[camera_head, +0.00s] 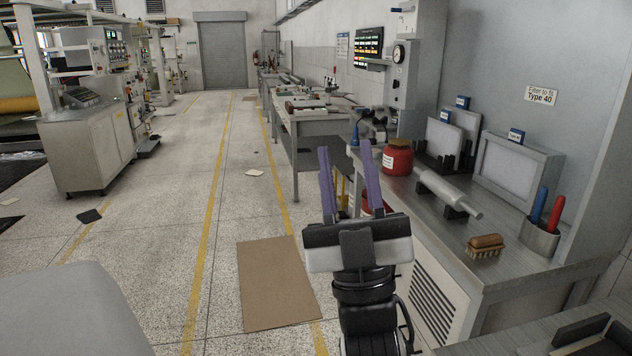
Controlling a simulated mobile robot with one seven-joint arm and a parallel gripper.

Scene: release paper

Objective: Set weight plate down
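My gripper (347,152) is in the middle of the view, pointing away from me, with two purple fingers held apart. I see nothing held between them. It hangs over the aisle side of the metal workbench (519,253), near the bench's left edge. I cannot make out a weight plate for certain anywhere in this view. Part of the area behind my gripper is hidden, where bits of red and yellow show.
On the workbench stand a red jar (397,160), a grey roller (449,194), a brush (486,245), a cup with blue and red handles (540,239) and a framed panel (510,180). Brown cardboard (277,283) lies on the floor. The aisle to the left is largely clear.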

